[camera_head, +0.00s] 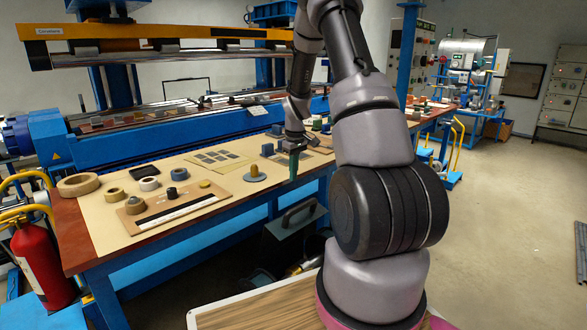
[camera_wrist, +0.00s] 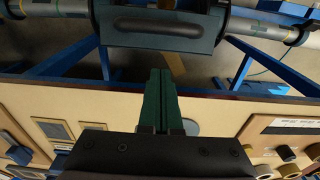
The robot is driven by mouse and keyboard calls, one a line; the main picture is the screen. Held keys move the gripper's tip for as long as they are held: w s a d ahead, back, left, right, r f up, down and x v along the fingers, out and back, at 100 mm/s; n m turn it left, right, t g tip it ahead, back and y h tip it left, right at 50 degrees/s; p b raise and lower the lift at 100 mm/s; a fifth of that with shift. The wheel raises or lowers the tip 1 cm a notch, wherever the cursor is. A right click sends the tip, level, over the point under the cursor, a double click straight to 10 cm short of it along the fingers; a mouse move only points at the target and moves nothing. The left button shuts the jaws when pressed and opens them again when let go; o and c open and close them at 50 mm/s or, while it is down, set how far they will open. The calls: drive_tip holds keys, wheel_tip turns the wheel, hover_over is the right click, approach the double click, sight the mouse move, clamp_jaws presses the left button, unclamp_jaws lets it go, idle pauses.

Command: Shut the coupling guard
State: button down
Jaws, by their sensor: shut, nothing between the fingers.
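The coupling guard (camera_head: 293,218) appears to be the dark panel with a slot-like handle, low beside the workbench and tilted in the head view. In the wrist view the guard (camera_wrist: 158,30) is a dark green panel with a long dark grip, between grey shafts. I cannot tell how far open it stands. My gripper (camera_head: 293,178) is at the bench's front edge, above the guard and apart from it. In the wrist view the green fingers of my gripper (camera_wrist: 160,73) are together and empty, pointing toward the guard.
The workbench (camera_head: 110,225) holds rings, a board (camera_head: 175,209) and small blocks. Its front edge lies close under my gripper. Blue bench legs flank the guard. A grey shaft (camera_wrist: 275,28) runs beside it. A red fire extinguisher (camera_head: 40,265) stands at left.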

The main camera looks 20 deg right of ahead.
drive_tip(key=f, duration=0.2)
drive_tip(key=s+f, duration=0.1)
drive_tip(key=f, duration=0.2)
drive_tip(key=s+d+f, duration=0.1)
drive_tip(key=f, duration=0.2)
drive_tip(key=shift+s, duration=0.15)
